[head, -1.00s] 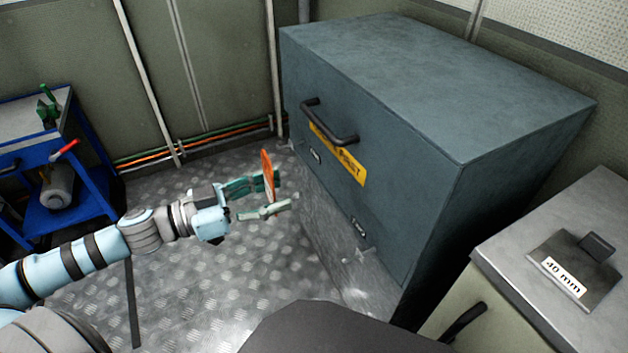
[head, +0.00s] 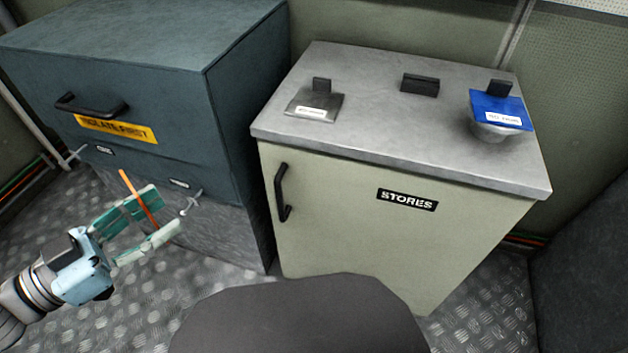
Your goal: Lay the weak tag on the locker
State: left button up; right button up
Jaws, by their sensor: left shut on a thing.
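A thin orange tag (head: 138,197) is held in my left gripper (head: 165,213), seen almost edge-on between the green fingers. The fingers are shut on it. They are at the lower left, in front of the blue-grey cabinet and well left of the locker. I take the pale green cabinet marked STORES to be the locker (head: 370,130); its grey top is flat. I cannot read any writing on the tag. My right gripper is not in view.
On the locker top are a grey plate with a label and dark block (head: 314,103), a small black block (head: 420,84) and a blue labelled plate (head: 499,108) on a round base. The middle and front of the top are clear. The blue-grey cabinet (head: 150,60) has a protruding handle.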

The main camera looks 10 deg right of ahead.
aim_at(383, 118)
jog(key=z, duration=1.15)
jog(key=k, duration=1.3)
jog(key=u, duration=1.6)
jog(key=i, duration=0.5)
